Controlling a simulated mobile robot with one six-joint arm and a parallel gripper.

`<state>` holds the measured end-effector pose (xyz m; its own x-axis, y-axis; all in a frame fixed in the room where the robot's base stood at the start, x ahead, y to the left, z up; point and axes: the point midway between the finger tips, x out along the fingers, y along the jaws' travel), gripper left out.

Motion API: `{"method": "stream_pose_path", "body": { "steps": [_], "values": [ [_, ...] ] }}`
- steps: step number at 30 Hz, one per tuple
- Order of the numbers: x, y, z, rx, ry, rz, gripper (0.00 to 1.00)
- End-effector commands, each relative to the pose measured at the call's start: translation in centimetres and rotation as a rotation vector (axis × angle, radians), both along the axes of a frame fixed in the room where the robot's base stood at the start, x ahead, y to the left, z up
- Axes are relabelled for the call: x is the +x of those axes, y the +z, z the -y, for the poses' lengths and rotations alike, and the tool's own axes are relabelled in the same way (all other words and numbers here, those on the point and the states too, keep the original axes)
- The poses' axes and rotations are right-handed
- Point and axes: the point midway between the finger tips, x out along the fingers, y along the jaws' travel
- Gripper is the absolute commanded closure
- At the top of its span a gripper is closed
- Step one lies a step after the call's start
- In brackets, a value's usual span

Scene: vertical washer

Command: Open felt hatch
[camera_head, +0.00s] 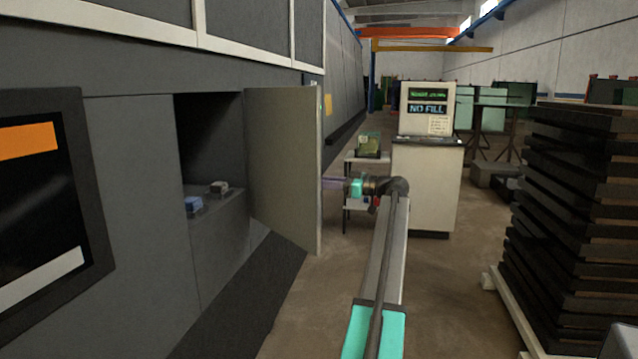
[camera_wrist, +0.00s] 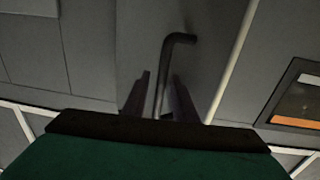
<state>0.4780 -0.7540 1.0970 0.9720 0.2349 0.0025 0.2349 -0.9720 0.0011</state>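The felt hatch (camera_head: 284,165) is a grey panel swung out from the machine's dark side opening in the head view. Its handle, a dark bent bar (camera_wrist: 178,40), shows in the wrist view against the grey hatch face (camera_wrist: 215,55). My gripper (camera_head: 328,182) is at the far side of the hatch, near its outer edge; its fingertips are partly hidden by the panel. In the wrist view my gripper (camera_wrist: 159,85) has its two dark fingers on either side of the handle bar, with small gaps visible, so it looks open around it.
The recess (camera_head: 208,150) behind the hatch holds a blue item (camera_head: 194,204) and a small grey item (camera_head: 219,188). A cabinet marked NO FILL (camera_head: 428,180) stands beyond my arm. Stacked dark slabs (camera_head: 575,220) stand at right. A screen (camera_head: 40,200) is at left.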

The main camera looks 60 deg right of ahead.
Motion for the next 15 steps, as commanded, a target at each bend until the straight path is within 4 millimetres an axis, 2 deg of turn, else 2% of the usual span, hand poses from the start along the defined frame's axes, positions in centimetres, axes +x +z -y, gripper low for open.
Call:
{"method": "stream_pose_path", "body": {
  "steps": [15],
  "values": [
    [0.05,-0.14,-0.14,-0.001,0.004,-0.002,0.71]
  ]
}}
